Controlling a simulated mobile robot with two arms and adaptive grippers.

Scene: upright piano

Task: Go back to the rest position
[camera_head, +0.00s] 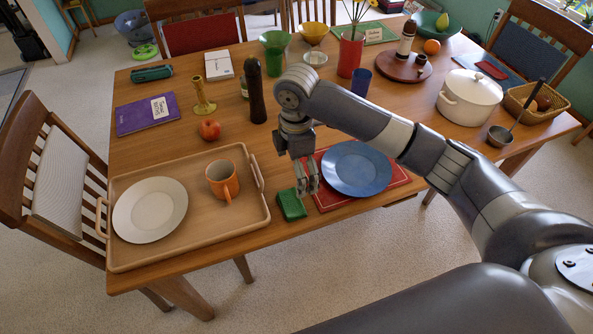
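My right arm reaches in from the right over the wooden dining table. My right gripper (308,188) points down near the table's front edge. Its fingertips are apart, with nothing seen between them. A small green block-like item (291,205) lies on the table just left of and below the fingertips; I cannot tell whether they touch it. A blue plate (357,168) on a red placemat (330,199) lies just right of the gripper. My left gripper is not in view.
A wooden tray (198,241) with a white plate (150,209) and an orange mug (222,180) stands front left. A dark pepper mill (256,92) stands close left of the arm. A blue cup (362,82) and white pot (469,96) stand beyond it. Chairs surround the table.

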